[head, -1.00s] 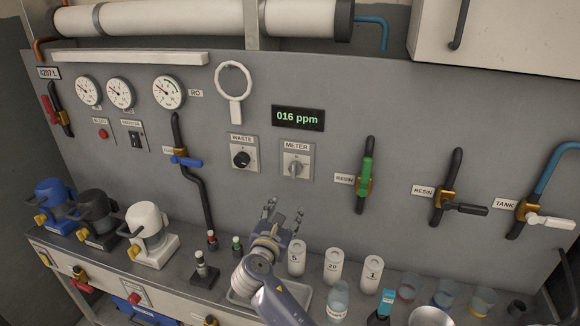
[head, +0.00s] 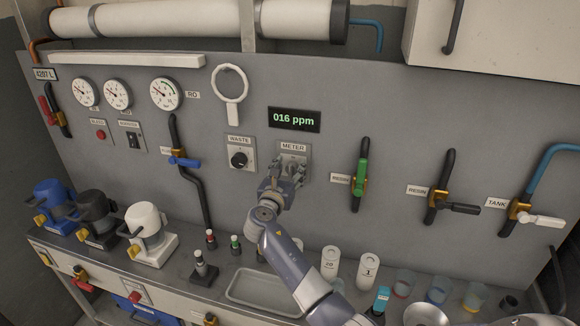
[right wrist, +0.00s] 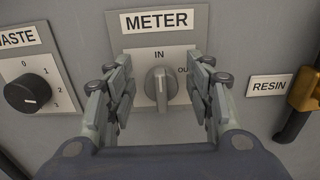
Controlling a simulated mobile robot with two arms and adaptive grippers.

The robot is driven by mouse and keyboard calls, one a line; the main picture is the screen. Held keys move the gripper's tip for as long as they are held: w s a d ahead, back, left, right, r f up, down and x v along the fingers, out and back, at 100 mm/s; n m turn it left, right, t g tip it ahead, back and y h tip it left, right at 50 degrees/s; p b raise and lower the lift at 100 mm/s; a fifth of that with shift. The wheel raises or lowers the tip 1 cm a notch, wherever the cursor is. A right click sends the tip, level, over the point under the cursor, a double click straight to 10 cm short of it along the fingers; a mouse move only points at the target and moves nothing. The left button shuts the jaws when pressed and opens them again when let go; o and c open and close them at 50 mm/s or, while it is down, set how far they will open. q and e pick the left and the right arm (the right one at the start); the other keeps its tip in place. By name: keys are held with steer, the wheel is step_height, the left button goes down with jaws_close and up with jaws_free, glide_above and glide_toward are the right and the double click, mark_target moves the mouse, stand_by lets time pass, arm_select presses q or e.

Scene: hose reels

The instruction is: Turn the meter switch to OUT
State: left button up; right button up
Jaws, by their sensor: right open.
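The meter switch (right wrist: 160,85) is a grey knob on a pale plate under the METER label (right wrist: 157,21). In the right wrist view its ridge stands upright, toward the IN mark, with OUT printed to its upper right. In the head view the meter plate (head: 293,158) is partly hidden behind my gripper. My right gripper (right wrist: 160,98) is open, with one finger on each side of the knob and a visible gap to it on both sides. It also shows in the head view (head: 288,172) just in front of the switch. My left gripper is not in view.
The black WASTE knob (right wrist: 28,92) is left of the meter plate. A RESIN label (right wrist: 269,87) and the green-handled valve (head: 359,175) are to the right. The display (head: 294,119) above reads 016 ppm. Bottles, cups and a tray (head: 235,294) stand on the bench below.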

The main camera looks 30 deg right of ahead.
steer(key=shift+w+d, duration=0.15)
steer(key=shift+d, duration=0.1)
steer(key=c, duration=1)
